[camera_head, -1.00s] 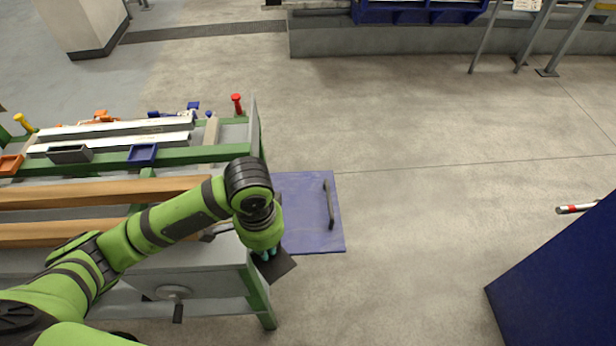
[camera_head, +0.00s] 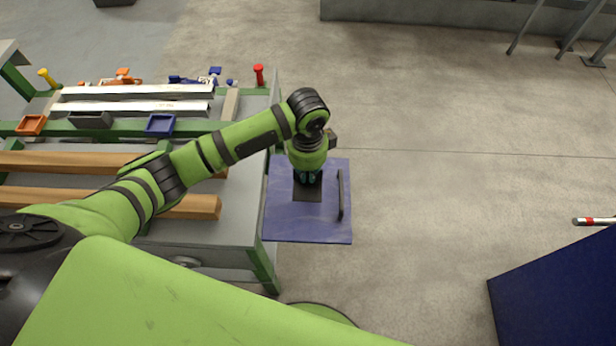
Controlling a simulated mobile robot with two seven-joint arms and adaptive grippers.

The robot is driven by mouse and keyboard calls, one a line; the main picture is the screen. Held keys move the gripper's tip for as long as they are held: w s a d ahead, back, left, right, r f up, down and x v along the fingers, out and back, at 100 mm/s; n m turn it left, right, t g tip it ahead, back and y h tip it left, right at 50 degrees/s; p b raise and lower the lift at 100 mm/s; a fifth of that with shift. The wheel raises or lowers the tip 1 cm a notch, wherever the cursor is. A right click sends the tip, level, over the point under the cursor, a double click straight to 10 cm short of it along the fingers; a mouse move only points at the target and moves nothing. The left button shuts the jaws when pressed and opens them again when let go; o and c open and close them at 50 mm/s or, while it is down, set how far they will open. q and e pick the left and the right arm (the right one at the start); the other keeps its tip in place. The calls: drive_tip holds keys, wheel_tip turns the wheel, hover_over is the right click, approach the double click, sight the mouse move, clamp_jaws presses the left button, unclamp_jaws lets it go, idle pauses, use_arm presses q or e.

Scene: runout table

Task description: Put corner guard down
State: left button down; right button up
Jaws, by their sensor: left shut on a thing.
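My left gripper (camera_head: 308,178) reaches in from the left, past the right end of the runout table, and points down. It is shut on the dark corner guard (camera_head: 307,193), which shows as a small black plate below the fingers. The corner guard is over the blue panel (camera_head: 290,225) with a dark bar handle (camera_head: 341,195) on its right side. I cannot tell whether the corner guard touches the panel. My fingers are small here and partly hidden by the wrist. My right gripper is not in view.
The runout table (camera_head: 225,235) holds wooden beams (camera_head: 110,165), metal bars (camera_head: 135,91), small bins including a blue one (camera_head: 160,124), and a red-topped post (camera_head: 259,75). A large blue surface (camera_head: 560,290) stands at lower right. Open floor lies between.

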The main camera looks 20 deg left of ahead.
use_arm(q)
drive_tip(key=shift+w+f, duration=0.35)
drive_tip(key=shift+w, duration=0.05)
wheel_tip(320, 180, down, 3)
drive_tip(key=shift+f+p, duration=0.15)
drive_tip(key=shift+p, duration=0.3)
drive_tip(key=shift+f, duration=0.25)
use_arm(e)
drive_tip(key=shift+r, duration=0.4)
use_arm(q)
drive_tip(key=c, duration=1.4)
unclamp_jaws()
drive_tip(key=shift+f, duration=0.1)
drive_tip(key=shift+o, duration=0.2)
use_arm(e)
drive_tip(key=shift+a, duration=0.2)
use_arm(q)
wheel_tip(320, 180, up, 12)
drive_tip(key=b, duration=0.1)
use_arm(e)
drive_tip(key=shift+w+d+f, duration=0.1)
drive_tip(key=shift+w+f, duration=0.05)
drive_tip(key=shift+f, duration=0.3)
